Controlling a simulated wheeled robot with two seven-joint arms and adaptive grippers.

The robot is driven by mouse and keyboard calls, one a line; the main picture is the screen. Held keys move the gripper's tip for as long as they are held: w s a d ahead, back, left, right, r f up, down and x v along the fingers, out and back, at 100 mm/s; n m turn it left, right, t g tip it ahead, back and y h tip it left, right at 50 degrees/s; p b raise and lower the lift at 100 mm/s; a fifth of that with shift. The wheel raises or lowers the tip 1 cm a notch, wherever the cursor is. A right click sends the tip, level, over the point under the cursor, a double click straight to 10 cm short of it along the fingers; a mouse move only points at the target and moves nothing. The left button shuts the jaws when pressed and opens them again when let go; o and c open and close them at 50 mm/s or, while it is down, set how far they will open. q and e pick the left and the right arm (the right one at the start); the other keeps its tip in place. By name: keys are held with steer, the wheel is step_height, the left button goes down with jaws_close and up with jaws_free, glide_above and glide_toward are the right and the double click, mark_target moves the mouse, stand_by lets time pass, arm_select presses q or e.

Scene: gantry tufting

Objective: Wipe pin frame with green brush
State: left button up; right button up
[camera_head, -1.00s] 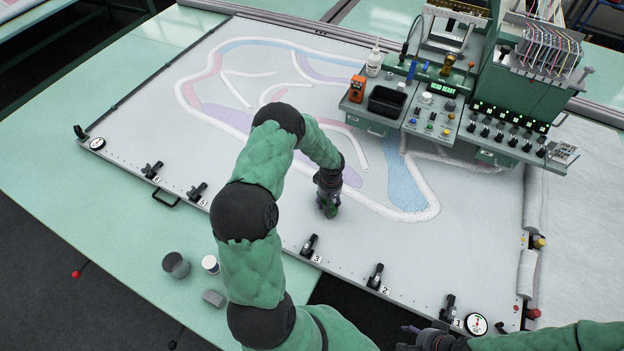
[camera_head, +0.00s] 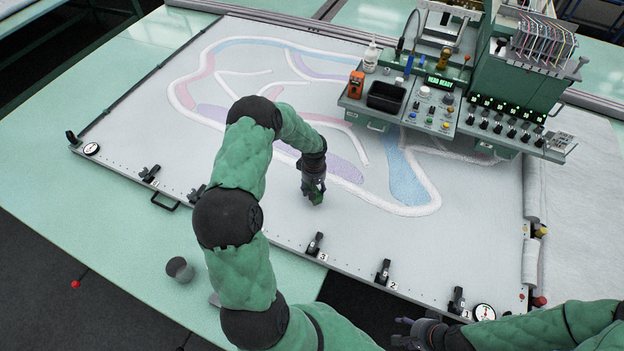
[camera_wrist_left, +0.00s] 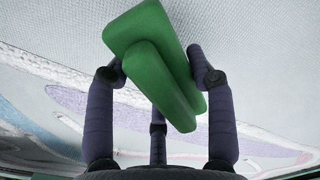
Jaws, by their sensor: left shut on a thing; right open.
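The pin frame (camera_head: 470,245) is a large frame with pale cloth stretched over it and tufted bands of white, pink, lilac and blue. In the head view only a small green part of the brush shows below the fingers. I cannot tell whether the brush touches the cloth. My right gripper (camera_head: 408,334) is open and empty near the front edge, low in the head view.
A green control console (camera_head: 430,110) with a black bin (camera_head: 387,97) and an orange device (camera_head: 356,84) overhangs the frame's back right. Numbered clamps (camera_head: 316,243) and dial gauges (camera_head: 484,312) line the front edge. A grey round object (camera_head: 180,269) stands on the green table.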

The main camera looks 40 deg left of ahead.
arm_select(q)
steer(key=shift+r, duration=0.6)
step_height(320, 180, up, 2)
steer(key=shift+a+p, duration=0.15)
steer(key=shift+p, duration=0.5)
steer(key=shift+r+p, duration=0.3)
steer(key=shift+r, duration=0.65)
arm_select(e)
steer(key=shift+s+v, duration=0.2)
steer(key=shift+v, duration=0.95)
